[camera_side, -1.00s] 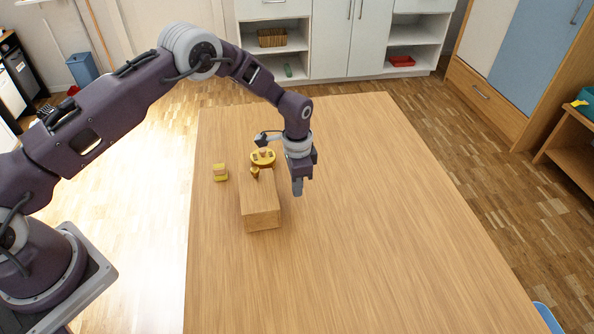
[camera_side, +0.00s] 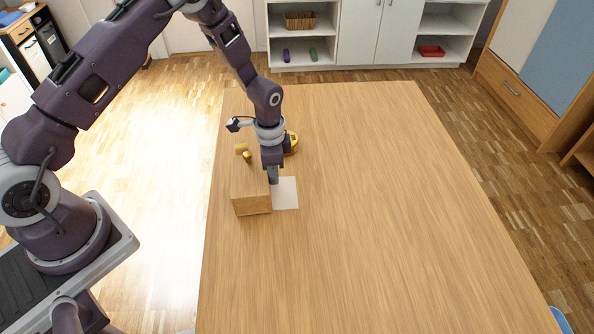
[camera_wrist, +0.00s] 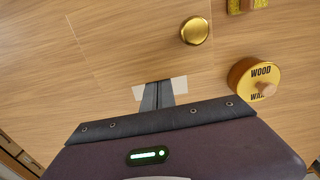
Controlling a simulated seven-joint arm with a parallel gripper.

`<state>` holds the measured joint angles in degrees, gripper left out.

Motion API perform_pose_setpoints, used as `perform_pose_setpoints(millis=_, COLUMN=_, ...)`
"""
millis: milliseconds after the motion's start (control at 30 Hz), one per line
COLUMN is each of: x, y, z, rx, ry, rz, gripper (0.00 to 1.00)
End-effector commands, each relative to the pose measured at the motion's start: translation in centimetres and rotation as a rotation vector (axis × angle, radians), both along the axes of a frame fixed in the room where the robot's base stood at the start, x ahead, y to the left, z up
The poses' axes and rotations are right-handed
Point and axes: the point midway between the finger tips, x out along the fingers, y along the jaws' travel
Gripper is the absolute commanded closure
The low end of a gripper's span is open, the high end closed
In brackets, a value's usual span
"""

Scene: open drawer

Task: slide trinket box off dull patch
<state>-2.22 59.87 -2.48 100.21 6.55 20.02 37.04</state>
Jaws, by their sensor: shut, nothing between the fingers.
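The trinket box (camera_side: 252,206), a plain wooden box, sits in the side view near the table's left edge. A pale square, the dull patch (camera_side: 287,194), shows on the table just to the box's right. Pale pieces of it also show beside my fingers in the wrist view (camera_wrist: 180,85). My gripper (camera_side: 273,179) is shut and empty, pointing down at the box's right side, over the patch's left edge. It looks to be against the box; exact contact is hard to tell. The fingers show in the wrist view (camera_wrist: 157,94).
A brass knob (camera_wrist: 195,30) is near the box's far end. A round wood wax tin (camera_wrist: 250,85) stands behind my gripper, partly hidden in the side view. A small yellow block (camera_side: 240,148) is behind the box. The table's right side (camera_side: 400,220) is clear.

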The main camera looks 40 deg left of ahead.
Motion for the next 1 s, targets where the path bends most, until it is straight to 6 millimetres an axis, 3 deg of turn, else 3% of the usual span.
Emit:
perform_pose_setpoints(millis=200, x=-3.1, y=2.6, z=0.0, rx=0.0, ry=0.006, rz=0.002, gripper=1.0)
perform_pose_setpoints(millis=367, x=-3.5, y=3.0, z=0.0, rx=-0.001, ry=0.003, rz=-0.001, gripper=1.0)
perform_pose_setpoints(millis=667, x=-3.3, y=2.8, z=0.0, rx=-0.001, ry=0.001, rz=-0.001, gripper=1.0)
perform_pose_setpoints(millis=867, x=-0.3, y=0.0, z=-0.1, rx=-0.001, ry=0.0, rz=-0.005, gripper=1.0)
perform_pose_setpoints(millis=1000, x=-0.3, y=0.3, z=4.5, rx=-0.001, ry=-0.003, rz=0.0, gripper=1.0)
